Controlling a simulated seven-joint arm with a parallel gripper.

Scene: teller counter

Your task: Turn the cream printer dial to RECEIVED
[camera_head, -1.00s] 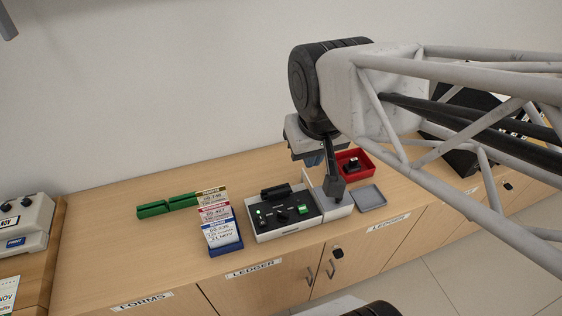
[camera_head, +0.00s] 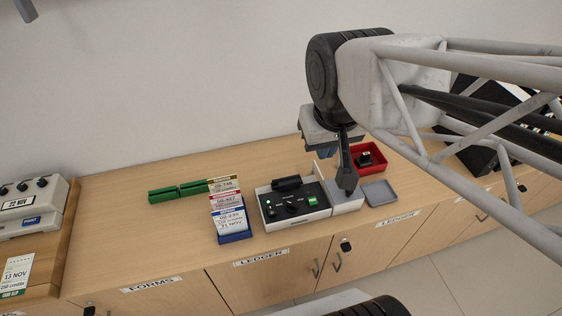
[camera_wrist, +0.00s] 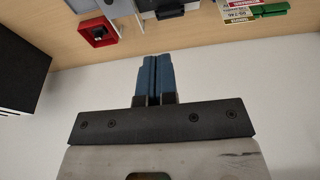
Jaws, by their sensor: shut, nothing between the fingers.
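The cream printer (camera_head: 52,213) stands at the far left in the head view, cut by the picture edge. Dark round dials (camera_head: 42,182) sit on its top beside a "22 NOV" window, and a blue button is on its front. The dial wording is too small to read. My gripper (camera_wrist: 154,62) is shut and empty, its blue fingers together in the wrist view. In the head view its blue fingers (camera_head: 326,150) are partly hidden by my arm, above the back of the counter and well right of the printer. The printer is not in the wrist view.
A black-topped device (camera_head: 312,214) with a green button stands mid-counter, with coloured cards (camera_head: 228,216) in a blue holder left of it. Green blocks (camera_head: 163,195) lie behind. A red tray (camera_head: 378,166) and grey tray (camera_head: 380,192) are at right.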

